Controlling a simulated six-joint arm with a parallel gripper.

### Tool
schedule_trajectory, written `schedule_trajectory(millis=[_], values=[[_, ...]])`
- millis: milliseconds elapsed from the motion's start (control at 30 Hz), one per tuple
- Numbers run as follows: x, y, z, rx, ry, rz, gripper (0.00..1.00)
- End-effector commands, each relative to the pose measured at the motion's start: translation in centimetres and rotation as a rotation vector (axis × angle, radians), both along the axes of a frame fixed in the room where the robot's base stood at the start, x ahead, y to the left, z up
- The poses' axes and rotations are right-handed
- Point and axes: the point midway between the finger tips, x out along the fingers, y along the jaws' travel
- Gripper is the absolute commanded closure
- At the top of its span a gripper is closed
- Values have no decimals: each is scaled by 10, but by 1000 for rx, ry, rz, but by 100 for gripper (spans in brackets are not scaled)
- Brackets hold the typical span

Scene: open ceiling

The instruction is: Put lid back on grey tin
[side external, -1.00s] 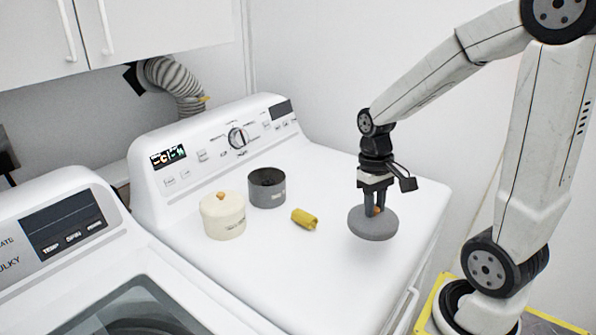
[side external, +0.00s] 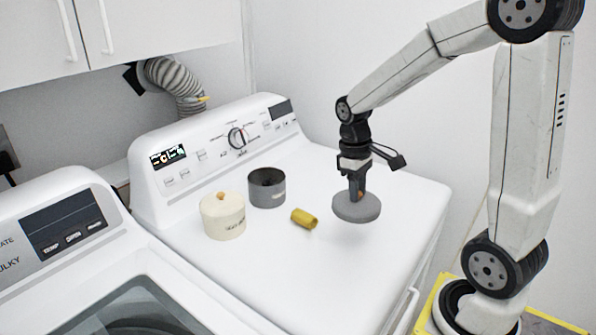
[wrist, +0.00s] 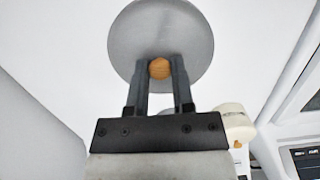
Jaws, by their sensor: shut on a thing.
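The grey tin (side external: 267,188) stands open and upright on the white machine top, near the control panel. My gripper (side external: 357,194) is shut on the wooden knob of the round grey lid (side external: 356,209). It holds the lid level above the machine top, to the right of the tin and nearer the camera. In the wrist view my gripper (wrist: 160,70) has its two fingers on either side of the knob, with the lid (wrist: 160,28) spreading beyond them.
A cream tin (side external: 223,216) with its lid on stands left of the grey tin; it also shows in the wrist view (wrist: 236,122). A yellow cylinder (side external: 304,219) lies between the grey tin and the held lid. The machine top (side external: 400,215) is clear on the right.

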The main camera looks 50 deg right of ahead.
Motion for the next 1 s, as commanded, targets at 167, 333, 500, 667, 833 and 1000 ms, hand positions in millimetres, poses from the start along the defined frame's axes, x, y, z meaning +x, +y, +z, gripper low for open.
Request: schedule_trajectory(millis=[167, 333, 500, 667, 833, 1000], values=[[35, -7, 7, -1, 0, 238, 100], [65, -13, 13, -1, 0, 458, 100], [93, -17, 18, -1, 1, 673, 100], [119, -20, 21, -1, 1, 869, 100], [146, -21, 25, -1, 1, 1072, 100], [171, -22, 28, -1, 0, 1269, 100]])
